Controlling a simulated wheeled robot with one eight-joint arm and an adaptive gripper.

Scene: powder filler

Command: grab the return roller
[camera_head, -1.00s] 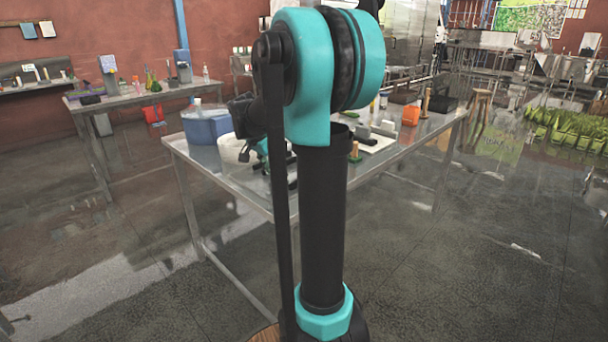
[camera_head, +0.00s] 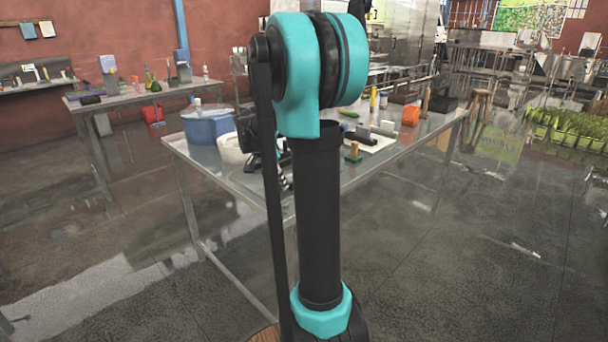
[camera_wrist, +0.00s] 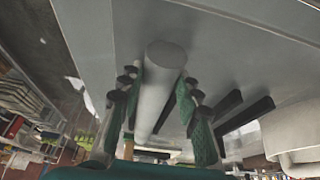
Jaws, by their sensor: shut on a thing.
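A pale grey cylinder, which looks like the return roller (camera_wrist: 156,90), lies between the two green-padded fingers of my gripper (camera_wrist: 162,88) in the wrist view. My gripper is shut on it, one finger along each side. Its round end faces the grey metal table top (camera_wrist: 220,55). In the head view my arm hides most of the gripper, and I cannot make out the roller there.
Dark bars (camera_wrist: 240,115) lie right of the gripper, near a white bucket (camera_wrist: 295,130). In the head view, a blue container (camera_head: 207,125) stands on the table's left, and a white board (camera_head: 368,142) with small items lies right of my arm.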

